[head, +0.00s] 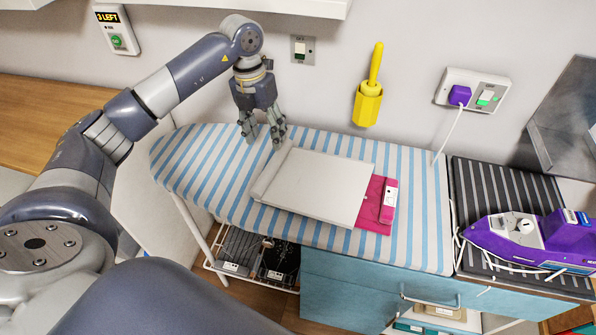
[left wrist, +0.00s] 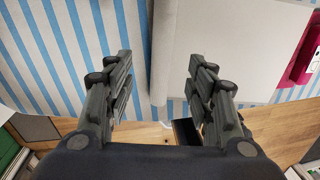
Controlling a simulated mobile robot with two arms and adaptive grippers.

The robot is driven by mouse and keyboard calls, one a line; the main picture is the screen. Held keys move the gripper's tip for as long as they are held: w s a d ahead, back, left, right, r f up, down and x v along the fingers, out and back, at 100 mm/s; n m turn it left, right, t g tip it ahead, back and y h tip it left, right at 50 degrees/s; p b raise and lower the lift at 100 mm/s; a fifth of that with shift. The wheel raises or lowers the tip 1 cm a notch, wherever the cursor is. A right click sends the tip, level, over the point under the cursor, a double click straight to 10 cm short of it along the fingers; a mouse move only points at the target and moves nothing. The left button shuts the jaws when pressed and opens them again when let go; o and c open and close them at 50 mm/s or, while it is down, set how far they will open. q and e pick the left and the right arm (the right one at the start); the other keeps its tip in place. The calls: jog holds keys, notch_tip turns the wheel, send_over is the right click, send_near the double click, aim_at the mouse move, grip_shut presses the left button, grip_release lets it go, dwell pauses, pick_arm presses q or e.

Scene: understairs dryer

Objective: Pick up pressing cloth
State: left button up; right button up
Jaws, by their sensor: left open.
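A pale grey-white flat sheet with a rolled left edge, seemingly the pressing cloth (head: 318,186), lies on the blue-and-white striped ironing board (head: 205,165). It partly covers a pink cloth (head: 372,206). My left gripper (head: 263,142) is open and empty, fingers pointing down at the sheet's back left corner. In the left wrist view the rolled edge of the pressing cloth (left wrist: 160,50) appears between the two open fingers (left wrist: 160,72). Contact cannot be told. My right gripper does not show.
A pink-and-white item (head: 389,201) lies on the pink cloth. A purple iron (head: 520,240) rests on a dark striped pad (head: 490,185) at the right. A yellow holder (head: 368,103) hangs on the wall behind. The board's left end is clear. A wire rack (head: 250,258) stands below.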

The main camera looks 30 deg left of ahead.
pick_arm(q)
send_over(272, 163)
jog(key=f, duration=0.2)
jog(key=a+f, duration=0.1)
jog(key=f, duration=0.1)
jog(key=shift+w+f+p, duration=0.1)
jog(key=shift+f+p, duration=0.2)
jog(key=shift+d+f, duration=0.15)
jog(key=shift+f, duration=0.1)
jog(key=f, duration=0.1)
jog(key=f+p, duration=0.1)
jog(key=f, duration=0.2)
jog(key=shift+d+f+p, duration=0.3)
jog(key=shift+f, duration=0.1)
grip_shut()
jog(key=shift+r, duration=0.1)
